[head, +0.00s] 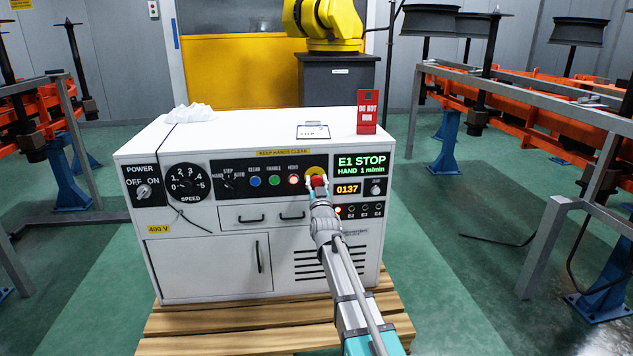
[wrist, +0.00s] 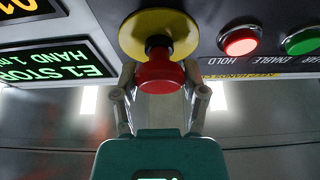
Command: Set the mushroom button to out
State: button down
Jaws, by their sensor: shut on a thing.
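The red mushroom button (head: 317,181) sits on a round yellow backplate (head: 317,171) at the right of the white cabinet's control strip. In the wrist view the button's red head (wrist: 160,77) stands out from the yellow plate (wrist: 160,35) on a dark stem. My gripper (head: 317,184) reaches the button from the front. In the wrist view its two fingers (wrist: 160,88) are shut on the sides of the red head. The display beside it reads "E1 STOP" and "HAND 1 m/min" (head: 361,165).
A red HOLD button (wrist: 240,42) and a green button (wrist: 303,42) are close by. A counter reading 0137 (head: 347,188) is to the right. A red "DO NOT RUN" sign (head: 367,111) stands on the white cabinet (head: 210,262).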

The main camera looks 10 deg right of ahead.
jog(key=shift+s, duration=0.6)
jog(key=shift+c, duration=1.7)
grip_release()
jog(key=shift+s, duration=0.1)
jog(key=shift+o, duration=1.1)
jog(key=shift+w, duration=0.2)
